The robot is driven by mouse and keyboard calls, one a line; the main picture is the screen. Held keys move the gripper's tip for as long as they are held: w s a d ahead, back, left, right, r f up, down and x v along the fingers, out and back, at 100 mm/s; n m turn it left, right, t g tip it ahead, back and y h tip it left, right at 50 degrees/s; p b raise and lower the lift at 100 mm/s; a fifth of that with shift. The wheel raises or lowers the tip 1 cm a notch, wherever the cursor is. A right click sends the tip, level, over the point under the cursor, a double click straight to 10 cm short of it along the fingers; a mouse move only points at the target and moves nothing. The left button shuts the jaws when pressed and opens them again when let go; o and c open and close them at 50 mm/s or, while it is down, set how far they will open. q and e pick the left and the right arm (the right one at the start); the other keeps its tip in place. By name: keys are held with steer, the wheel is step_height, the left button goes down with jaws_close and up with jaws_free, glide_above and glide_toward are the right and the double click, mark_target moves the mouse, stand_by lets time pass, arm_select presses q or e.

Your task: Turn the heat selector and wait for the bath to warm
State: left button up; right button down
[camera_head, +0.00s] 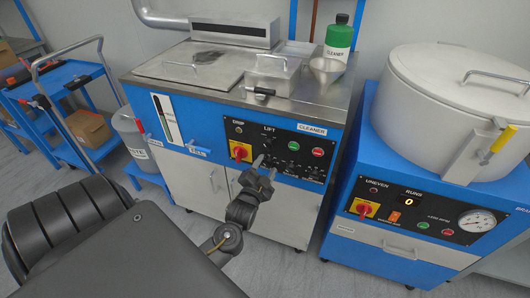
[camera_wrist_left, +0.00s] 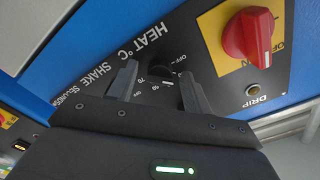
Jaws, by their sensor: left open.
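The cleaner (camera_head: 190,120) is a blue and white machine with a steel top and a black control panel (camera_head: 300,143). My left gripper (camera_head: 265,167) is in front of this panel's lower left part. In the left wrist view, my left gripper (camera_wrist_left: 160,88) is open, with its two dark fingers either side of a small black heat selector (camera_wrist_left: 162,70). HEAT °C and OFF markings show near the selector; I cannot tell its setting or whether the fingers touch it. In the head view the gripper covers that area. The bath's steel lid (camera_head: 178,66) is closed. My right gripper is out of view.
A red switch on a yellow plate (camera_wrist_left: 250,35) is close beside the gripper. A blue machine with a round drum (camera_head: 440,90) stands at the right. A green bottle (camera_head: 338,38) and a funnel (camera_head: 326,72) stand on the steel top. A blue cart (camera_head: 60,85) is at the left.

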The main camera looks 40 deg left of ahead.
arm_select(q)
steer(key=shift+s, duration=0.1)
steer(key=v, duration=1)
steer(key=shift+s+d, duration=0.2)
steer(key=shift+s, duration=0.05)
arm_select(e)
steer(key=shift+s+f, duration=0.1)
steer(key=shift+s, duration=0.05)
